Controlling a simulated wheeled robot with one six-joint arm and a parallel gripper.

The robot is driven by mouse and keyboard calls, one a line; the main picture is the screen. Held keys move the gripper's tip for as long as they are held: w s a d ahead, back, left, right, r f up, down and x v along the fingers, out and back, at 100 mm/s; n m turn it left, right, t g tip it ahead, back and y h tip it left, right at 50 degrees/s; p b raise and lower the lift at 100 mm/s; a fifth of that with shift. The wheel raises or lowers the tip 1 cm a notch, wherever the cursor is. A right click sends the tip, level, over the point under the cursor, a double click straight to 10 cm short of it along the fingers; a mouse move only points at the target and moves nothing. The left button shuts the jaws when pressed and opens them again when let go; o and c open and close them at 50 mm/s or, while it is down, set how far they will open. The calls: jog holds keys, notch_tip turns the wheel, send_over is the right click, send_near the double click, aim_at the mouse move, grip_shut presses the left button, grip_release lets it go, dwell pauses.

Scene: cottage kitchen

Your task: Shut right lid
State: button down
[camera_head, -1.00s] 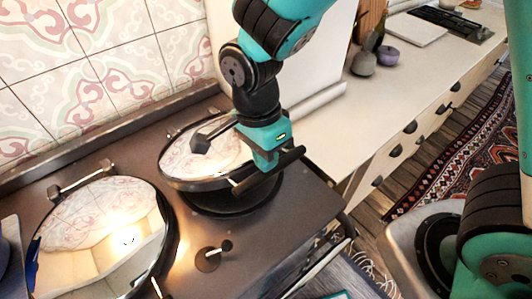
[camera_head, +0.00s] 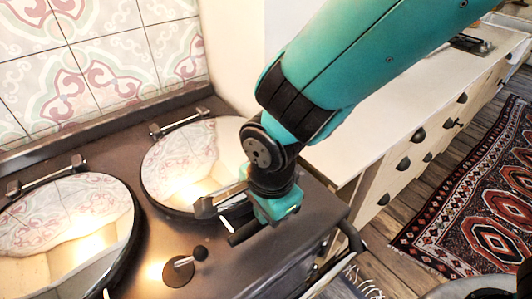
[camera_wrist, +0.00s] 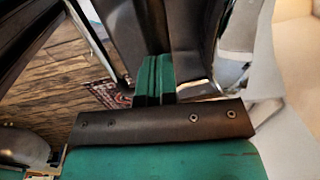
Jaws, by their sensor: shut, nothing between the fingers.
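The right lid (camera_head: 185,165) is a round mirror-like cover on the dark range, hinged at the back. It lies low and looks flat over its hotplate, with no hotplate surface showing below its rim. Its front right part and part of its handle (camera_head: 205,207) are hidden behind or beside my arm. My gripper (camera_head: 240,235) is at the lid's front right edge, low over the range top. I cannot tell whether it touches the lid. Its two green fingers (camera_wrist: 154,80) are together in the wrist view, with nothing between them.
The left lid (camera_head: 70,225), also round and shiny, lies at the left. A small knob (camera_head: 185,265) stands on the range top (camera_head: 265,265) in front of the lids. A rail (camera_head: 350,235) runs along the range's front right. A cream counter stands to the right, above a patterned rug.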

notch_tip(320, 180, down, 2)
jog(key=shift+s+f+b, duration=0.1)
jog(key=shift+b, duration=0.2)
jog(key=shift+s+d+f, duration=0.25)
jog(key=shift+s+f, duration=0.1)
jog(key=shift+f, duration=0.05)
notch_tip(320, 180, up, 15)
jog(key=s+d+p, duration=0.1)
jog(key=s+p, duration=0.1)
jog(key=p, duration=0.1)
jog(key=s+d+r+n+y, duration=0.1)
jog(key=s+d+r+n, duration=0.1)
jog(key=d+n, duration=0.3)
jog(key=s+d+r+n+y, duration=0.2)
jog(key=d+n, duration=0.3)
jog(key=n, duration=0.8)
jog(key=shift+s+d+r+n+g+y, duration=0.15)
jog(key=shift+d+r+n+g+y, duration=0.15)
jog(key=shift+d+g, duration=0.1)
jog(key=shift+a, duration=0.1)
